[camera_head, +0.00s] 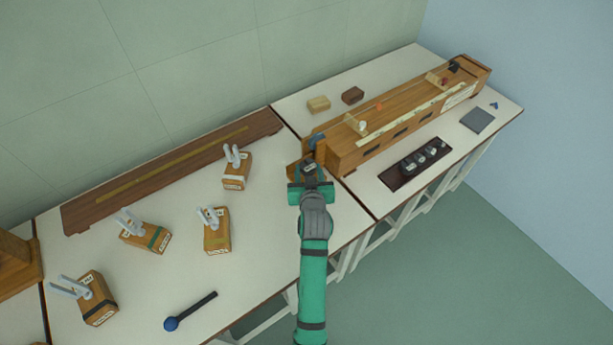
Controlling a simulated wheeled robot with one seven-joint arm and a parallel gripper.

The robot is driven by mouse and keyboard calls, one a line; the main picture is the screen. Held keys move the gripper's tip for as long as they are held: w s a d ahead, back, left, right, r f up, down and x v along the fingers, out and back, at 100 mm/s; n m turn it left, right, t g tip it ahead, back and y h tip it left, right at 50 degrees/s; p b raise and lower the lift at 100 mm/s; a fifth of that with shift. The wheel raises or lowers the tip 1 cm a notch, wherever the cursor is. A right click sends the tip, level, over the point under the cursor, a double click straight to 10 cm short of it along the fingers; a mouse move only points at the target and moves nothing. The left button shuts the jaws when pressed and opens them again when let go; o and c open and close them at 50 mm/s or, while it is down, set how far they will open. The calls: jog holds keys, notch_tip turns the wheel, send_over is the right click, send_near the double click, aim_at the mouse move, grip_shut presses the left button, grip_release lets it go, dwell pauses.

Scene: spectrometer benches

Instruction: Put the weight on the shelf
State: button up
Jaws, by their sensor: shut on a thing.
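My gripper (310,180) is at the left end of a long wooden apparatus (345,157), near the junction of the two benches. It is shut on a small dark object (309,168), mostly hidden by the gripper; I cannot tell for sure that it is the weight. A dark tray (397,182) on the right bench holds several small dark pieces with pale tops, which look like weights.
Wooden boxes with grey prongs (217,238) stand on the left bench (270,260). A blue-headed mallet (172,323) lies at its front. A long dark board (90,212) lies along the back. Two small blocks (318,104) and a grey plate (477,120) are on the right bench.

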jog(key=shift+w+a+f, duration=0.2)
jog(key=shift+w+f, duration=0.3)
jog(key=shift+f, duration=1.4)
jog(key=shift+s+f, duration=0.1)
jog(key=shift+f, duration=0.05)
